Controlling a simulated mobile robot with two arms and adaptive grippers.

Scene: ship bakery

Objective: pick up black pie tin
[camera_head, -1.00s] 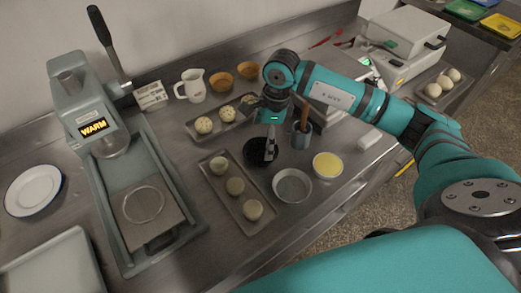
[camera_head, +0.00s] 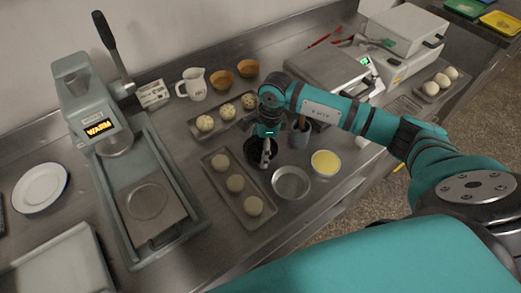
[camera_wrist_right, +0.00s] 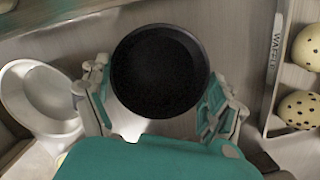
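In the right wrist view the black tin (camera_wrist_right: 158,70) lies between the widely spread fingers of my right gripper (camera_wrist_right: 157,82). One finger is on each side, close to the rim; I cannot tell whether they touch it. My left gripper is not in view.
A grey metal tin (camera_head: 291,183) and a tin with yellow filling (camera_head: 325,163) stand close to the right. A utensil pot (camera_head: 300,134) is just behind. Trays of plain dough balls (camera_head: 243,210) and speckled ones (camera_head: 228,123) lie nearby. The press (camera_head: 112,160) stands left.

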